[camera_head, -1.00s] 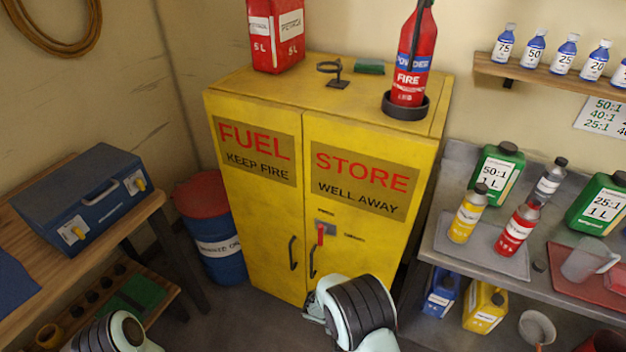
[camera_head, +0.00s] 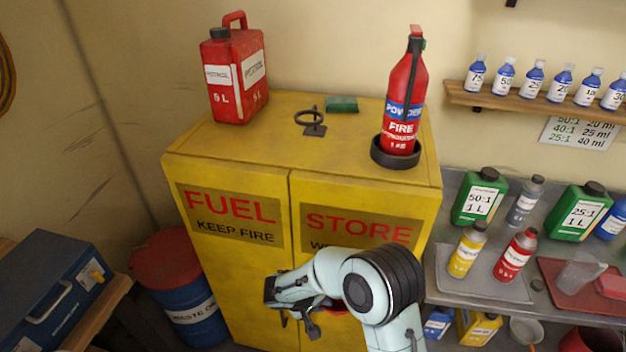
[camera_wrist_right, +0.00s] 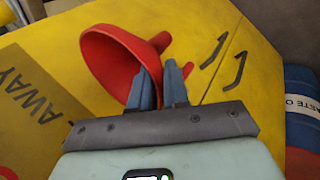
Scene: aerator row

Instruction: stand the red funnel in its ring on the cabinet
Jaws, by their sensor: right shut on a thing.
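The red funnel (camera_wrist_right: 115,62) shows in the right wrist view, tilted, with its wide mouth toward the left. My right gripper (camera_wrist_right: 163,88) is shut on it, the fingers at the funnel's side. In the head view my right gripper (camera_head: 274,291) is in front of the cabinet doors, below the cabinet top; my arm hides most or all of the funnel there. The ring (camera_head: 311,119) is a small black hoop on a stand on top of the yellow cabinet (camera_head: 245,150). It looks empty. My left gripper is not in view.
A red petrol can (camera_head: 235,80) stands left of the ring. A fire extinguisher (camera_head: 403,100) in a black holder (camera_head: 396,158) stands right of it. The cabinet top in front of the ring is clear.

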